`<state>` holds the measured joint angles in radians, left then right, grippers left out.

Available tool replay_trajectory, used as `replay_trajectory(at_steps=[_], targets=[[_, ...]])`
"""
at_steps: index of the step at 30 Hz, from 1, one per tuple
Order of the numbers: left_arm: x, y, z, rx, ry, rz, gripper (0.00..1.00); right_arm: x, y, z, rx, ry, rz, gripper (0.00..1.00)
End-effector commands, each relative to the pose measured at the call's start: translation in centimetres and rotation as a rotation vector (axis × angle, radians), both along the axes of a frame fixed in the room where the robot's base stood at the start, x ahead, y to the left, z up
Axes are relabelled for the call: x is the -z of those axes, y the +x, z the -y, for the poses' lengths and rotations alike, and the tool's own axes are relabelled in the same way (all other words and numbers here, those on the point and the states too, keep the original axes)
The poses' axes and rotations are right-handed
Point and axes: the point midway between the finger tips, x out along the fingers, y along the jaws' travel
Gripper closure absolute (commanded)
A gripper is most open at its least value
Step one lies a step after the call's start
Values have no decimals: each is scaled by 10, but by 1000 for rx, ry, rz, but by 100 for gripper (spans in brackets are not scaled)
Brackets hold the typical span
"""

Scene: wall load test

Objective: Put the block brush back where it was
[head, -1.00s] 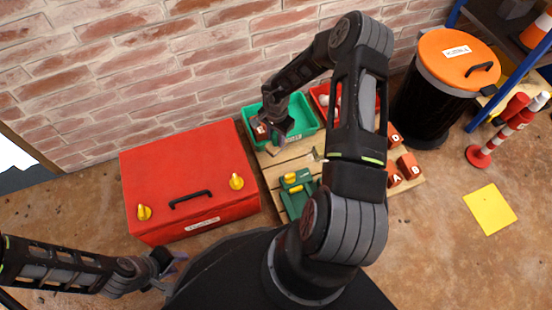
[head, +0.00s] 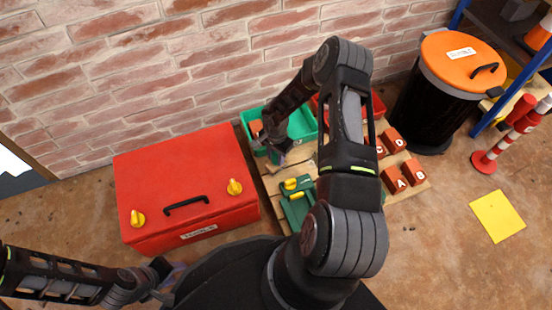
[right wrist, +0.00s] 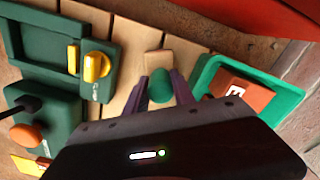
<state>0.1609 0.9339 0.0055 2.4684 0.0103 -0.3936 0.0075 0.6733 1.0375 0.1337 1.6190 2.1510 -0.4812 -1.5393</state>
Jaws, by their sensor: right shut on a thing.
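The block brush (right wrist: 160,87) shows in the right wrist view as a green rounded part between my right gripper's fingers (right wrist: 161,94). A pale tan part sits just beyond it; I cannot tell whether that is the brush or pallet wood. In the head view my right gripper (head: 277,150) is low at the front left of the green bin (head: 303,123), over the wooden pallet (head: 268,184). Whether the brush touches the pallet is unclear. My left gripper (head: 170,277) is at lower left, empty beside my base; its fingers are too small to judge.
The green bin holds a red-brown lettered block (right wrist: 243,92). A green tool with yellow knobs (head: 297,185) lies on the pallet. Lettered blocks (head: 394,180) and a red bin (head: 379,103) are to the right. A red toolbox (head: 185,185) stands left, a black drum (head: 430,105) right.

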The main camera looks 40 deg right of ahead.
Motion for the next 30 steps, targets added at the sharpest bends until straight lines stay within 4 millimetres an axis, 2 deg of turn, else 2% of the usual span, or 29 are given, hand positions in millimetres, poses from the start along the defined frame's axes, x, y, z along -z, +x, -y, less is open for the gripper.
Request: replay_trajectory(at_steps=[12, 13, 21, 30], targets=[[2, 1, 0, -1, 0, 2, 64, 5, 1, 1, 0, -1, 1, 100], [2, 1, 0, -1, 0, 2, 64, 5, 1, 1, 0, -1, 2, 68], [2, 1, 0, -1, 0, 2, 64, 4, 1, 1, 0, -1, 1, 48], [0, 1, 0, -1, 0, 2, 64, 1, 1, 0, 0, -1, 1, 48]])
